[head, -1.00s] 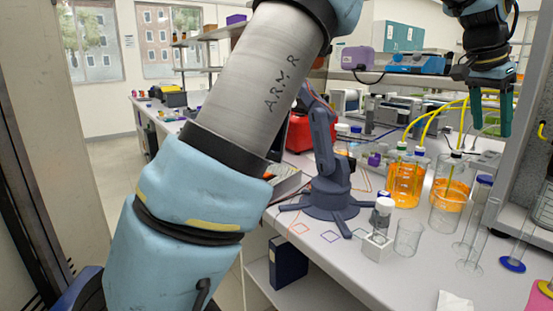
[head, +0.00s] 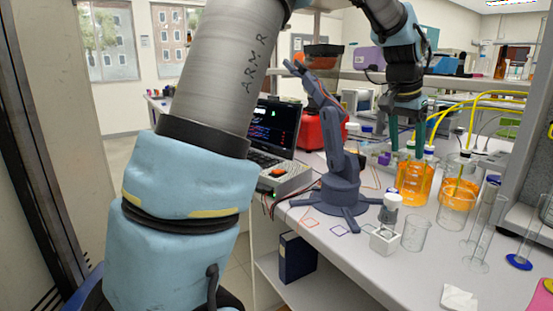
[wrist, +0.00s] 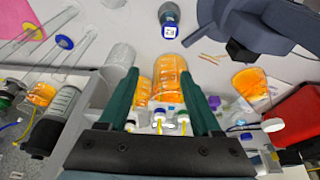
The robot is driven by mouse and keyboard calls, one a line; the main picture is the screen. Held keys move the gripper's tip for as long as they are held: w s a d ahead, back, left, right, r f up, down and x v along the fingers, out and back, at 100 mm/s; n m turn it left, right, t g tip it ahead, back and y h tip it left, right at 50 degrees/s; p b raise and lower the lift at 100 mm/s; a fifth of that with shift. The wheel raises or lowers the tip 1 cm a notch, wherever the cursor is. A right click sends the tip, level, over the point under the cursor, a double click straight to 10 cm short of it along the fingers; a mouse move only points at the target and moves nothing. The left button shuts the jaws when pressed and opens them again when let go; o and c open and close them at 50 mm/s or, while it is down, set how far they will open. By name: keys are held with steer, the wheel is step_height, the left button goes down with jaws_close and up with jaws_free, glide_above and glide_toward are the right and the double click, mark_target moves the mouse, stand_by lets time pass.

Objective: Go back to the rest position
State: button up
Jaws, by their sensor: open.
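My gripper (head: 407,143) is open and empty in the head view, with its teal fingers pointing down over the bench. It hangs in front of or above the orange-filled bottle (head: 412,184); the exact gap cannot be told. In the wrist view my gripper (wrist: 158,76) shows both fingers spread apart. Orange-filled bottles (wrist: 171,80) with capped tops and yellow tubes appear between and below the fingers. My upper arm crosses the left half of the head view and hides part of the bench and room.
A small dark blue-grey robot arm (head: 340,185) stands on the bench (head: 395,270). Near it are a laptop (head: 275,130), a red case (head: 322,126), a white-capped vial in a block holder (head: 385,238), a beaker (head: 415,234) and tall glass cylinders (head: 481,235). A second orange bottle (head: 456,200) stands to the right.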

steer(key=a+f+n+y, duration=0.1)
steer(key=a+f+n, duration=0.25)
steer(key=a, duration=0.85)
steer(key=a+f+n+y, duration=0.15)
steer(key=a+f, duration=0.35)
steer(key=a, duration=0.7)
steer(key=s+a+f+n, duration=0.2)
steer(key=s+a+f, duration=0.1)
steer(key=s+a, duration=0.2)
steer(key=s+a+f+n, duration=0.3)
steer(key=s+a, duration=0.3)
steer(key=a, duration=0.2)
steer(key=shift+a+f, duration=0.3)
steer(key=shift+f, duration=0.05)
